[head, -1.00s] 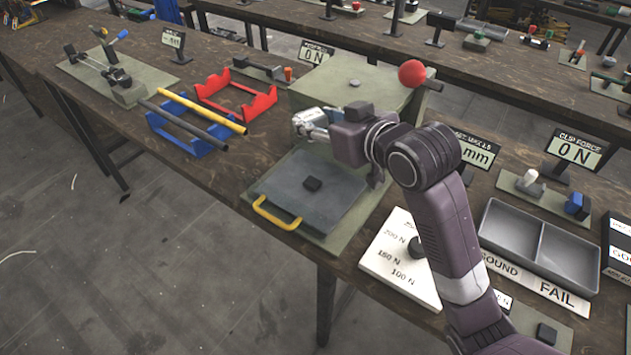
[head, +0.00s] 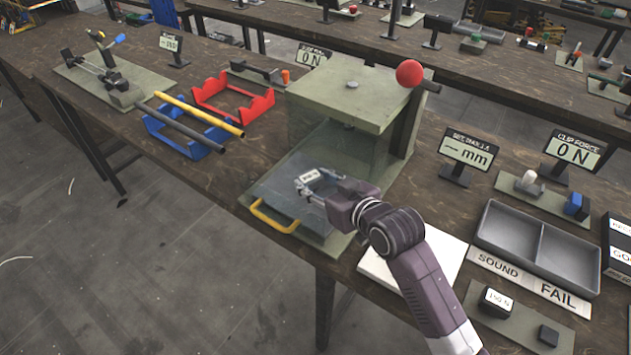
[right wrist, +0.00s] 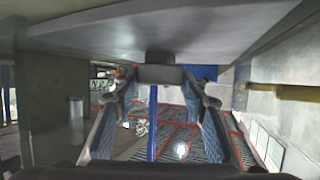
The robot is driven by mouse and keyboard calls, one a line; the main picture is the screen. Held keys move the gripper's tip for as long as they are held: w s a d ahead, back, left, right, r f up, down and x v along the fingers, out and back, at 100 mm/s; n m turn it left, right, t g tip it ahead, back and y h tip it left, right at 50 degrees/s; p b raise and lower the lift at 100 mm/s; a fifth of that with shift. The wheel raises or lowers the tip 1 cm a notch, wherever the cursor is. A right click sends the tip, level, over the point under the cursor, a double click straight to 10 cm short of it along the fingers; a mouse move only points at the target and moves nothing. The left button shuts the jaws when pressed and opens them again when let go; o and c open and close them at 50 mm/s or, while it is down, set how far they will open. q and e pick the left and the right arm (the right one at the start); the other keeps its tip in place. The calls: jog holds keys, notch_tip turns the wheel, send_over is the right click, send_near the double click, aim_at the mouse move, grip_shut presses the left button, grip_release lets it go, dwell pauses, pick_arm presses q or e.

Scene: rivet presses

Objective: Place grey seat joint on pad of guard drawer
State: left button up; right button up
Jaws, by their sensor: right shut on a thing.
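The guard drawer (head: 277,190), a dark grey plate with a yellow handle (head: 272,218), is pulled out at the front of the press. My right gripper (head: 308,184) is over the middle of the drawer plate and covers the pad in the head view. In the right wrist view, its two fingers (right wrist: 160,82) are shut on a small dark block, the seat joint (right wrist: 160,74). A narrower dark piece, apparently the pad (right wrist: 160,58), lies between the block and the grey plate. They seem to touch. My left gripper is not in view.
The press housing (head: 355,95) with a red knob (head: 410,73) stands behind the drawer. Blue (head: 185,135) and red (head: 230,98) racks are to the left. A white card (head: 372,272), partly behind my arm, and a two-part grey tray (head: 540,243) are to the right.

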jog(key=o, duration=0.9)
jog(key=shift+c, duration=0.2)
jog(key=shift+r, duration=0.1)
jog(key=v, duration=1.2)
